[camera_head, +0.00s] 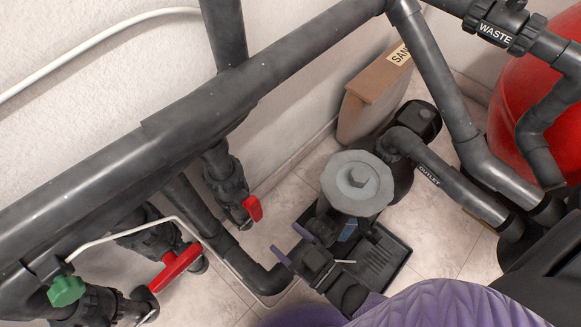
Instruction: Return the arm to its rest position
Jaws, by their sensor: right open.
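My right arm, with a purple ribbed cover, comes in from the bottom right. Its right gripper (291,243) is dark with purple fingertips; the fingers are apart and nothing shows between them. It is just below and left of the pump's round grey lid (357,183), over the tiled floor beside the black base plate (385,268). I cannot tell whether it touches the pump. My left gripper is not in view.
Thick grey pipes (150,150) cross the left and top. Valves with red handles (176,266) and a green knob (66,291) sit at lower left. A cardboard box (368,100), the outlet pipe (432,170) and a red tank (510,105) stand beyond. Some tiled floor (440,245) is clear.

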